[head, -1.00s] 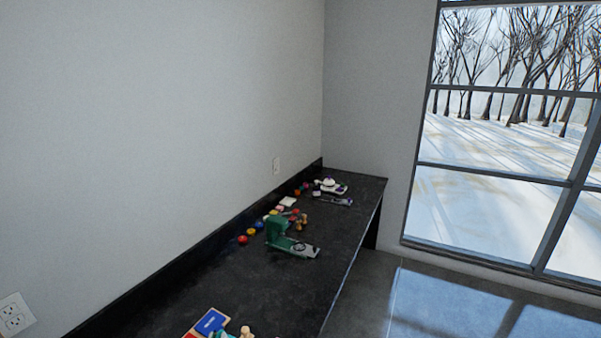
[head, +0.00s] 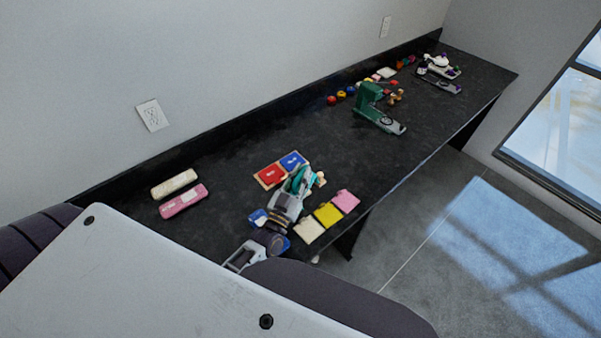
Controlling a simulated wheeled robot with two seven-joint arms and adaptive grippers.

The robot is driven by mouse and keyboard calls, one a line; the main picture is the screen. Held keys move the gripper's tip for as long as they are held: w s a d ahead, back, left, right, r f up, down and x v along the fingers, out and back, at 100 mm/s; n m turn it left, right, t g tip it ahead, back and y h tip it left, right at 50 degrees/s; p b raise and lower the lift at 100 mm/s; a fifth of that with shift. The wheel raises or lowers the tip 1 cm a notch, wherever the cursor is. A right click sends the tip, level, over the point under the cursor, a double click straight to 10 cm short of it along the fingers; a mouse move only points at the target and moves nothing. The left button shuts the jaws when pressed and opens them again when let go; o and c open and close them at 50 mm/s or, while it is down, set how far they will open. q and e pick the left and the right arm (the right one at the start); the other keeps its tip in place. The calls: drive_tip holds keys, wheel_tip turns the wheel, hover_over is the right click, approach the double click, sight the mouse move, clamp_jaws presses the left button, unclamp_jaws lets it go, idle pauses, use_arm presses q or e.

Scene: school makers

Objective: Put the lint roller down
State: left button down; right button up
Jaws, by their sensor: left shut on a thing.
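The roller is beside a wooden board with a red and a blue square (head: 269,174). I cannot tell whether the roller touches the counter or hangs just above it.
White, yellow and pink blocks (head: 328,214) lie right of my gripper by the front edge. A white bar (head: 174,184) and a pink bar (head: 183,201) lie left near the wall. A green tool (head: 372,104) stands farther back. Counter between is clear.

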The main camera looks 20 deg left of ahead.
use_arm(q)
drive_tip(key=d+r+m+g+h, duration=0.2)
drive_tip(key=d+r+h, duration=0.4)
drive_tip(key=r, duration=0.4)
drive_tip(key=s+d+r+m+g+h, duration=0.1)
drive_tip(key=d+r+m+g+h, duration=0.2)
drive_tip(key=r, duration=0.6)
drive_tip(key=d+m+h, duration=0.2)
drive_tip(key=d+h, duration=0.1)
drive_tip(key=d, duration=0.1)
drive_tip(key=shift+d+r, duration=0.3)
drive_tip(key=shift+r, duration=0.1)
drive_tip(key=shift+w+d+f+m, duration=0.1)
drive_tip(key=shift+d+f+m, duration=0.05)
drive_tip(key=shift+m, duration=0.15)
drive_tip(key=w+d+f+m+g+h, duration=0.4)
drive_tip(key=f+g+h, duration=0.1)
drive_tip(key=g, duration=0.1)
drive_tip(key=shift+w+f, duration=0.25)
idle(1.2)
drive_tip(key=shift+d, duration=0.1)
idle(0.4)
